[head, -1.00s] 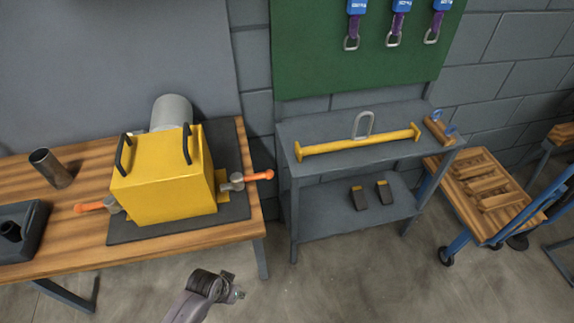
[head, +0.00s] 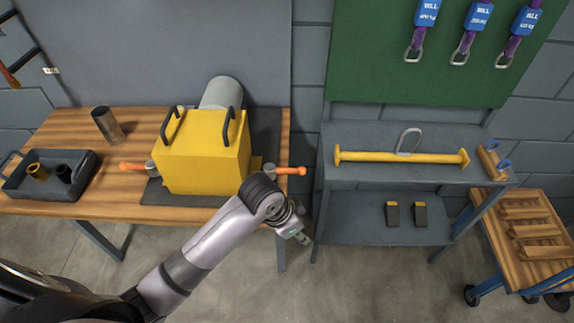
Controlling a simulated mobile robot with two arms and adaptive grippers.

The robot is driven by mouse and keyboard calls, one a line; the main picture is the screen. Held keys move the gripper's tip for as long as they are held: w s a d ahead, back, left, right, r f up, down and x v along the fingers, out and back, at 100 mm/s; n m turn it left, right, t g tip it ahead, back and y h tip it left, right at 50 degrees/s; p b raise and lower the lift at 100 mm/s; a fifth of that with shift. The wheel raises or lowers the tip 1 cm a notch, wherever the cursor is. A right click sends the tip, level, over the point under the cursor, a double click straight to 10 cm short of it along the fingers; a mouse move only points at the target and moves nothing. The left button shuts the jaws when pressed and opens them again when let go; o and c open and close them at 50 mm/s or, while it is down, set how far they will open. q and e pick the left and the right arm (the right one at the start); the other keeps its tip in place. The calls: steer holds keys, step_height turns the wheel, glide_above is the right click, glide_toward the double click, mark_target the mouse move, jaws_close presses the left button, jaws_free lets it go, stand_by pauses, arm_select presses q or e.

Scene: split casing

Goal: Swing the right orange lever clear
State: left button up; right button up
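The yellow split casing (head: 203,160) with two black handles sits on a dark mat (head: 270,130) on the wooden bench. The right orange lever (head: 291,171) sticks out to the right from a grey pivot at the casing's lower right side, past the bench edge. The left orange lever (head: 132,166) sticks out to the left. My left gripper (head: 303,239) is below the right lever in the picture, in front of the bench's right end, apart from the lever. Its fingers are too small to tell open or shut. My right gripper is out of view.
A grey shelf (head: 350,232) with a yellow lifting beam (head: 400,157) stands to the right, with a gap between it and the bench. A metal cup (head: 108,125) and a dark tray (head: 25,186) are at the bench's left. A wooden cart (head: 540,222) is far right.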

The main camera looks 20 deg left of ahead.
arm_select(q)
steer(key=w+r+m, duration=0.2)
steer(key=w+r, duration=0.3)
steer(key=m+g+y, duration=0.1)
steer(key=m+y, duration=0.3)
glide_toward(286, 169)
steer(key=f, duration=0.2)
steer(key=w+f+p, duration=0.1)
steer(key=f, duration=0.2)
steer(key=f+p, duration=0.1)
steer(key=f, duration=0.2)
steer(key=shift+w+a+f, duration=0.25)
steer(key=shift+a, duration=0.05)
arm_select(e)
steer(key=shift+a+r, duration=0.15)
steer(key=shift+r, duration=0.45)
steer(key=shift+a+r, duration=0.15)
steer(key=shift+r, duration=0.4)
arm_select(q)
steer(key=shift+c, duration=0.6)
jaws_close()
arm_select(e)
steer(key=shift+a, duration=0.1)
